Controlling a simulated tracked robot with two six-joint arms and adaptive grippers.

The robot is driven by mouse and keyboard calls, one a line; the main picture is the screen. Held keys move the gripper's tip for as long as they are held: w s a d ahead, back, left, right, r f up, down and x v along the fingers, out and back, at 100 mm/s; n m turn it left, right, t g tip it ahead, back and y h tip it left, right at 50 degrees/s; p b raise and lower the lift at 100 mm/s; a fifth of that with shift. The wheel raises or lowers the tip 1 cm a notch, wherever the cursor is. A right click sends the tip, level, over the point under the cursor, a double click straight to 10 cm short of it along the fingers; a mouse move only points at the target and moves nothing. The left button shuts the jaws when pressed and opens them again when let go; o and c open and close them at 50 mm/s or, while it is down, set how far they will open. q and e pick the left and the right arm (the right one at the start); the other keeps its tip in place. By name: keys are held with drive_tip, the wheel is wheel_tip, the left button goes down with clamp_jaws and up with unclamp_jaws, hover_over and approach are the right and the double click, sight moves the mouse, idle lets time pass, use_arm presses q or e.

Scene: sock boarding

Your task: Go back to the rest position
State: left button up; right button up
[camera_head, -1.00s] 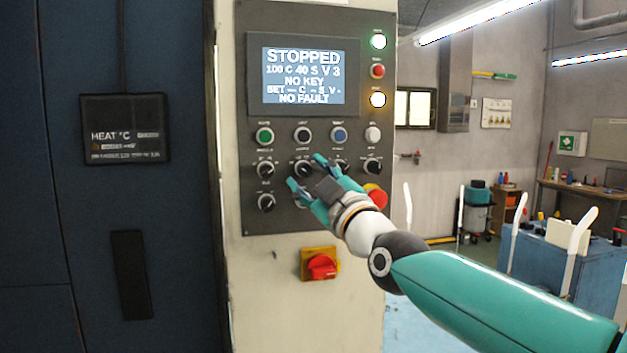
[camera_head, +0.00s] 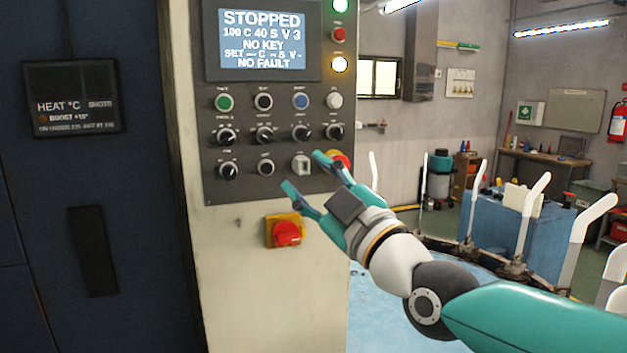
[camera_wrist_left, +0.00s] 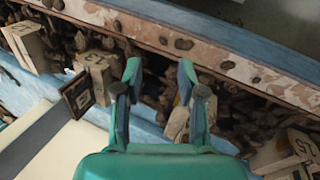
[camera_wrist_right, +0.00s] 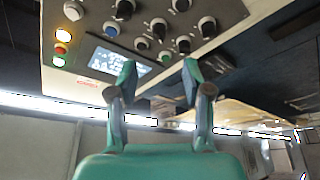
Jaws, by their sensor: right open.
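My right gripper (camera_head: 304,173) is open in front of the lower part of the control panel (camera_head: 215,187), with its fingers spread and nothing between them. In the right wrist view my right gripper (camera_wrist_right: 157,80) also shows open and empty, with the panel's knobs beyond it. The panel's screen (camera_head: 262,42) reads STOPPED, NO KEY and NO FAULT. The red emergency button (camera_head: 340,160) is partly hidden behind a finger. My left gripper (camera_wrist_left: 157,75) shows only in the left wrist view, its two fingers apart and empty above a cluttered trough.
A red and yellow rotary switch (camera_head: 286,233) is on the cabinet below the panel. A dark machine door (camera_head: 120,190) stands at the left. At the right are a blue cart (camera_head: 520,225) and white upright forms (camera_head: 535,195). In the left wrist view, numbered blocks (camera_wrist_left: 98,68) lie near the trough.

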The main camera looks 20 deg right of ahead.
idle(0.4)
drive_tip(key=w+a+f+m+g+h, duration=0.1)
drive_tip(key=w+f+m+g, duration=0.2)
drive_tip(key=f, duration=1)
drive_tip(key=w+a+f+g, duration=0.2)
drive_tip(key=w+f+g, duration=0.15)
drive_tip(key=f, duration=0.95)
wheel_tip(320, 180, down, 19)
drive_tip(key=s+m+g, duration=0.2)
drive_tip(key=m+g, duration=0.1)
drive_tip(key=g, duration=0.1)
drive_tip(key=s+f+m+g+h, duration=0.1)
drive_tip(key=s+f+m+g, duration=0.1)
drive_tip(key=s+f, duration=0.45)
drive_tip(key=s+f+m+g, duration=0.2)
drive_tip(key=s+f, duration=0.2)
drive_tip(key=f, duration=0.6)
drive_tip(key=s+f+m+g, duration=0.1)
drive_tip(key=s+f+g, duration=0.1)
drive_tip(key=s+f, duration=0.3)
drive_tip(key=s+a+f+m+g, duration=0.1)
drive_tip(key=s+f, duration=0.4)
drive_tip(key=s, duration=0.6)
drive_tip(key=shift+s+f+m+g, duration=0.2)
drive_tip(key=shift+f+m+g, duration=0.15)
drive_tip(key=shift+m+g, duration=0.7)
drive_tip(key=shift+a+n, duration=0.1)
drive_tip(key=shift+n, duration=0.15)
